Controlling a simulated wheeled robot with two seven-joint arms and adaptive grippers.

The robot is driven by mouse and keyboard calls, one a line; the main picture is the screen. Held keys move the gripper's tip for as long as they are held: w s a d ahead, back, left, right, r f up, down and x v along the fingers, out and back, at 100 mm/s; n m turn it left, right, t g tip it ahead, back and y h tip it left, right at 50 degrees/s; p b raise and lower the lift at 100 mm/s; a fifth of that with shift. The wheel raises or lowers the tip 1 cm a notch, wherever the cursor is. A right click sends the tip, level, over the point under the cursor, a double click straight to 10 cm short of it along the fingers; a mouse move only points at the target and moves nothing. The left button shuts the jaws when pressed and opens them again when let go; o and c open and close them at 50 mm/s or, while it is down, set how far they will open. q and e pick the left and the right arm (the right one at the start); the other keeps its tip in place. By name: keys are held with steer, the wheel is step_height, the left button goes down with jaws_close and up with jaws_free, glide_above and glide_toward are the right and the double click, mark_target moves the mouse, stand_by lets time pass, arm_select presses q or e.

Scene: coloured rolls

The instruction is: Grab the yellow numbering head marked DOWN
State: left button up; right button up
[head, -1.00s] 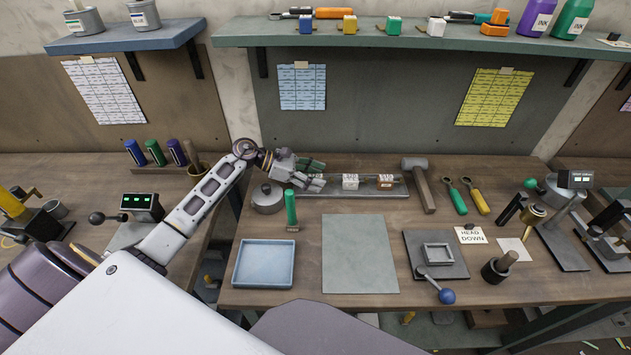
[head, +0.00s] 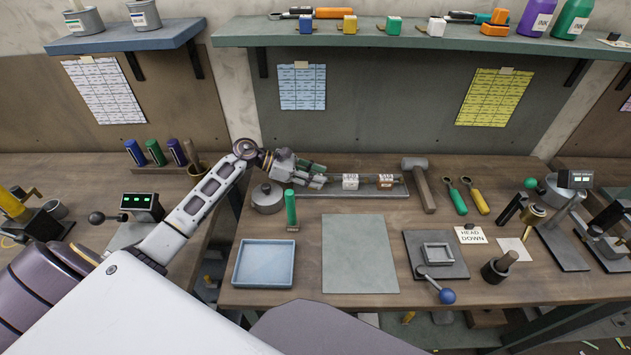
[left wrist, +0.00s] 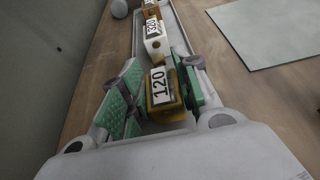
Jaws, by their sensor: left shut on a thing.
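The yellow numbering head (left wrist: 166,98) sits between my left gripper's fingers in the left wrist view, with a white label reading 120. I cannot read DOWN on it; a card (head: 471,235) on the bench reads HEAD DOWN. My left gripper (head: 318,180) is shut on the yellow head, its green pads against both sides, at the left part of the long grey tray (head: 384,193). In the head view the gripper hides the head. A white head (head: 350,182) labelled 320 and a brown head (head: 385,182) stand farther along the tray. My right gripper is not in view.
A round grey tin (head: 268,199) and a green-handled tool (head: 291,210) are close to the gripper. A hammer (head: 420,184) lies right of the tray. A blue tray (head: 236,265) and a bare grey-green mat (head: 360,255) lie in front, with a dark fixture (head: 413,245) to the right.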

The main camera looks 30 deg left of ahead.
arm_select(q)
steer(key=shift+r, duration=0.8)
step_height(320, 180, up, 8)
steer(key=shift+r, duration=0.2)
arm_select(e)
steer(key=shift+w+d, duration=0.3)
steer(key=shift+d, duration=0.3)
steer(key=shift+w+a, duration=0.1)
